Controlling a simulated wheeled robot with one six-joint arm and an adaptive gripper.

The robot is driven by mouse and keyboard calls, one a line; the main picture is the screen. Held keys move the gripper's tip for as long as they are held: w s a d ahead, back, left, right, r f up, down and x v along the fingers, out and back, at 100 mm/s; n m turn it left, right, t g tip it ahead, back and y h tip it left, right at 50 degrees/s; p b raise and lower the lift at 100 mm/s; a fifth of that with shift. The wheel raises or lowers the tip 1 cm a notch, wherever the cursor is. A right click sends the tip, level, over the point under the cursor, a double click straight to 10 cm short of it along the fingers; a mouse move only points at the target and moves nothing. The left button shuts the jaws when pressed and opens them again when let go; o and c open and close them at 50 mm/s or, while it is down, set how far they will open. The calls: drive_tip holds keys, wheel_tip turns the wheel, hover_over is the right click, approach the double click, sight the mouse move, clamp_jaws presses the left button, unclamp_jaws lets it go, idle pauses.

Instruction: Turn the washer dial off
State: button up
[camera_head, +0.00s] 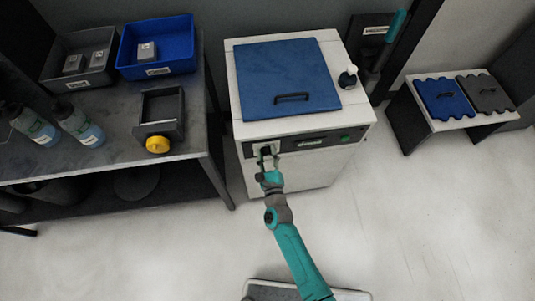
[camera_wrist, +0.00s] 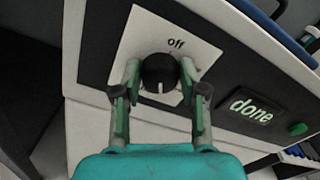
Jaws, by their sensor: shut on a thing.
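The washer (camera_head: 300,180) is a white cabinet with a blue lid (camera_head: 288,77) on top. Its black dial (camera_wrist: 160,72) sits on a white plate (camera_wrist: 128,50) marked "off" above the dial. The dial's pale pointer line faces down in the wrist view, away from the "off" mark. My gripper (camera_wrist: 159,78) has one finger on each side of the dial and is shut on it. In the head view, my gripper (camera_head: 267,160) is at the left end of the washer's front panel and hides much of the dial.
A "done" display (camera_wrist: 251,108) and a green button (camera_wrist: 298,129) are to the dial's right. A small dark bottle (camera_head: 348,78) stands on the washer top. A workbench (camera_head: 110,165) with bins is at left, and a low table (camera_head: 440,124) at right. The floor in front is clear.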

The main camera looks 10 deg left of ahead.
drive_tip(key=n, duration=0.4)
drive_tip(key=shift+a+n, duration=0.1)
drive_tip(key=shift+n, duration=0.2)
drive_tip(key=n, duration=0.3)
drive_tip(key=shift+n, duration=0.4)
drive_tip(key=n, duration=0.4)
drive_tip(key=shift+a+f, duration=0.1)
drive_tip(key=n, duration=0.5)
drive_tip(key=shift+f, duration=0.1)
drive_tip(key=n, duration=1.2)
drive_tip(key=shift+d+f+n, duration=0.15)
drive_tip(key=shift+d+n, duration=0.05)
drive_tip(key=shift+n, duration=0.1)
drive_tip(key=o, duration=1.1)
drive_tip(key=shift+o, duration=0.2)
